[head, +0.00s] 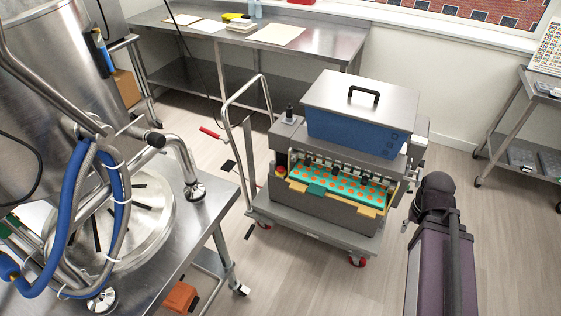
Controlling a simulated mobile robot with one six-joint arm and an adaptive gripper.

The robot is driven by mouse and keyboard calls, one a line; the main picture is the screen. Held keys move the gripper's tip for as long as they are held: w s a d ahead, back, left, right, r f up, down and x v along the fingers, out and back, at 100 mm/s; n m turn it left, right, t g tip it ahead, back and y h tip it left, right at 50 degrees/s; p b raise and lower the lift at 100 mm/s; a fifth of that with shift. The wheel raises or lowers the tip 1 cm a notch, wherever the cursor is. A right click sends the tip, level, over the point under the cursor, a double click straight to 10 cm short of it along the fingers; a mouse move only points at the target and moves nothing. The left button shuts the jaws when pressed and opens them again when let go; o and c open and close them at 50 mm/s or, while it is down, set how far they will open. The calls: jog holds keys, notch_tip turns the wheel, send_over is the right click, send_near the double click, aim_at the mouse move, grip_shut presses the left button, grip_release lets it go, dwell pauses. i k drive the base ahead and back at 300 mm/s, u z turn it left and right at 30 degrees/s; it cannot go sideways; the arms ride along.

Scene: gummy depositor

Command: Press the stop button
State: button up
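A small red button on a yellow base (280,171), which looks like the stop button, is on the left front of the gummy depositor (345,138). The depositor has a blue hopper with a steel lid and black handle. My arm (437,240), dark purple and black, rises from the bottom right, to the right of the depositor and apart from the button. I cannot make out my gripper; its fingers do not show clearly past the arm.
The depositor stands on a wheeled cart (310,232) with a teal tray (318,189) of orange gummies in it. A steel tank with blue hoses (72,200) stands on a table at left. A steel bench (330,45) is behind. Floor at front centre is clear.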

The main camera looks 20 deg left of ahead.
aim_at(280, 169)
jog(key=z, duration=0.05)
jog(key=i, duration=1)
jog(key=u, duration=1.7)
jog(key=i, duration=0.5)
jog(key=z, duration=0.3)
